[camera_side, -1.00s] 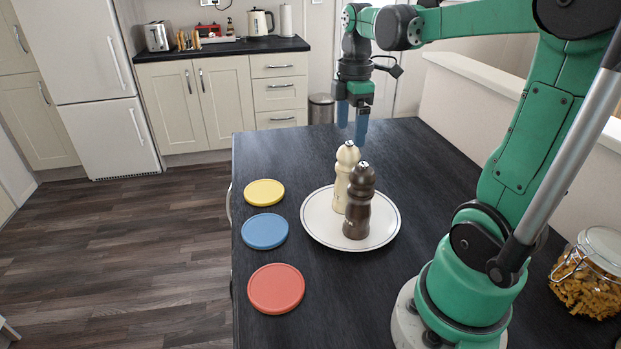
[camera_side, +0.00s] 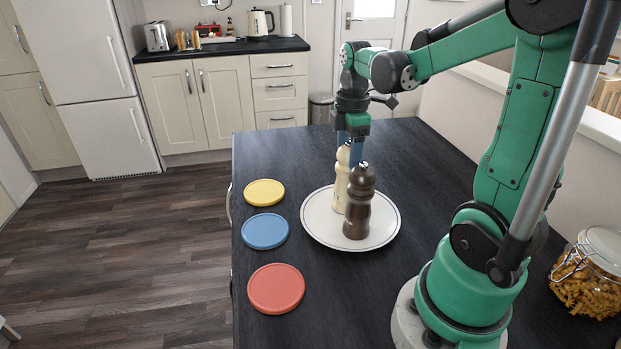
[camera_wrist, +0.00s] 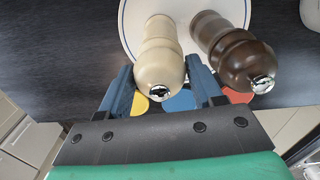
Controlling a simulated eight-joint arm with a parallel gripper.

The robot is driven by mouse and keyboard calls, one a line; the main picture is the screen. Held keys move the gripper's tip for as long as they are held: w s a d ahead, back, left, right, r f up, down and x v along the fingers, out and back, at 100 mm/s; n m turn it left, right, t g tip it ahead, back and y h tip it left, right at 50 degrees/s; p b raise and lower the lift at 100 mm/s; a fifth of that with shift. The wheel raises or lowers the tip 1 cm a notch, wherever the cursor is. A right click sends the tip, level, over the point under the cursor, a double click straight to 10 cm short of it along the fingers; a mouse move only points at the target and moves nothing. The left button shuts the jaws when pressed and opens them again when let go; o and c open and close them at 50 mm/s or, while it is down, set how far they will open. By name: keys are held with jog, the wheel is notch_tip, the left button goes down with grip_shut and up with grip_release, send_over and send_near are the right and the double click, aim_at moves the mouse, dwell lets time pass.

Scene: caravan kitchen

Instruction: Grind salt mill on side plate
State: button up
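A cream mill (camera_side: 341,192) and a dark brown mill (camera_side: 357,205) stand upright side by side on a white plate with a dark rim line (camera_side: 318,227). Both have silver top knobs; no salt label is readable. My gripper (camera_side: 350,150) points down at the top of the cream mill. In the wrist view the cream mill (camera_wrist: 158,58) lies between the blue fingers of my gripper (camera_wrist: 164,88), which are open with a gap on each side. The right finger is close to the brown mill (camera_wrist: 235,55). The fingers' lower ends are partly hidden in the side view.
Yellow (camera_side: 264,192), blue (camera_side: 264,231) and red (camera_side: 276,288) discs lie in a row left of the plate on the dark worktop (camera_side: 430,170). A glass jar of pasta (camera_side: 588,280) stands at the right. The worktop behind the plate is clear.

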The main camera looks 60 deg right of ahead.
jog(key=shift+c, duration=0.8)
jog(key=m, duration=1.2)
jog(key=shift+m, duration=0.3)
jog(key=m, duration=0.5)
jog(key=shift+m, duration=0.3)
jog(key=m, duration=0.7)
jog(key=shift+r, duration=0.15)
